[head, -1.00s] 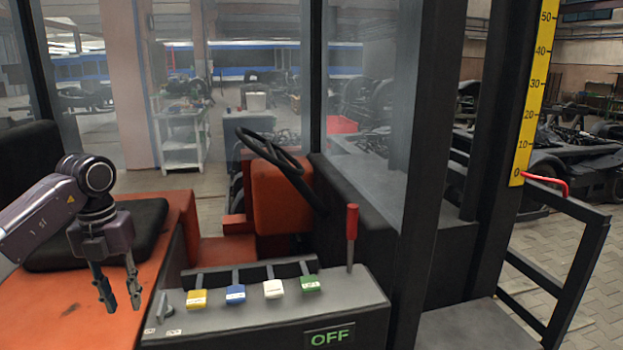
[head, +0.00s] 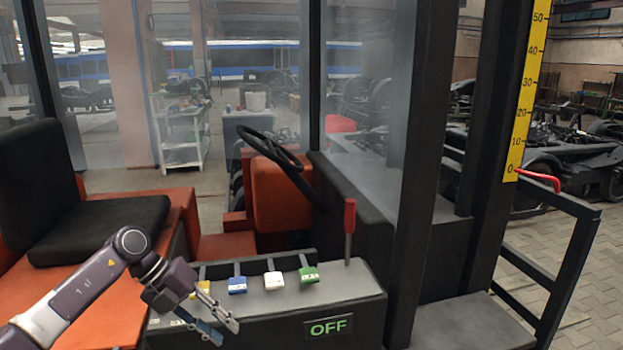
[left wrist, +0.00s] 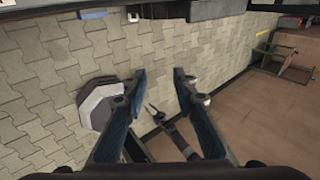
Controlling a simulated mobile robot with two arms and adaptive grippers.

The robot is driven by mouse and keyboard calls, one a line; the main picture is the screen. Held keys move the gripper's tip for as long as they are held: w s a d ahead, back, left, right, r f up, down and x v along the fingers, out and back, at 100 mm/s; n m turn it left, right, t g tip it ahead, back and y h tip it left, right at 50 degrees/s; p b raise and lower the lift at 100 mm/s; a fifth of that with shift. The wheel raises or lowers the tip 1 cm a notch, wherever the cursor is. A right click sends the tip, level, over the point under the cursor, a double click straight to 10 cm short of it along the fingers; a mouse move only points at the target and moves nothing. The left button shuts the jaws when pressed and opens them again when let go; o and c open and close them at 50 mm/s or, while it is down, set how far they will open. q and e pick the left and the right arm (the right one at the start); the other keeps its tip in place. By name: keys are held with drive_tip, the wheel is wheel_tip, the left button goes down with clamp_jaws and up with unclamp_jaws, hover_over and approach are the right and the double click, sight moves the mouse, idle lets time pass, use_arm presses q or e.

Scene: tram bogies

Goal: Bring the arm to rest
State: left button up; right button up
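My left arm comes in from the lower left in the head view. Its gripper (head: 229,329) is open and empty, in front of the left end of the grey control console (head: 270,304). The fingers point down and to the right, and the gripper hides part of the yellow lever. In the left wrist view the two fingers of my left gripper (left wrist: 158,75) stand apart with paved floor beyond them and nothing between them.
The console carries a blue lever (head: 237,285), a white lever (head: 274,281), a green lever (head: 309,274), a red-handled lever (head: 349,216) and an OFF display (head: 328,327). A black seat (head: 98,229), steering wheel (head: 270,148) and dark mast posts stand around. A yellow scale (head: 526,90) is at right.

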use_arm(q)
drive_tip(key=w+d+f+n+t+h, duration=0.4)
drive_tip(key=d+f+n+t+h, duration=0.2)
drive_tip(key=d+f+n, duration=0.5)
drive_tip(key=s+a+f+n+t+y, duration=0.2)
drive_tip(key=s+a+f+n+y, duration=0.15)
drive_tip(key=f, duration=0.55)
drive_tip(key=s+a+f+n+t+y, duration=0.1)
drive_tip(key=s+a+f+n+y, duration=0.25)
drive_tip(key=f, duration=0.55)
drive_tip(key=s+a+f+n+t+y, duration=0.25)
drive_tip(key=a+f+n, duration=0.2)
drive_tip(key=f, duration=0.45)
drive_tip(key=s+a+f+n+g+y, duration=0.1)
drive_tip(key=s+a+f+n+g, duration=0.15)
drive_tip(key=s+f, duration=0.65)
drive_tip(key=s+a+f+n+g+y, duration=0.1)
drive_tip(key=s+f+n+g+y, duration=0.15)
drive_tip(key=s+f, duration=0.6)
drive_tip(key=s+f+n+g, duration=0.2)
drive_tip(key=s+g, duration=0.1)
drive_tip(key=s, duration=1.2)
drive_tip(key=s+f+n+g, duration=0.2)
drive_tip(key=s+f+g, duration=0.1)
drive_tip(key=s, duration=1.2)
drive_tip(key=shift+s, duration=0.15)
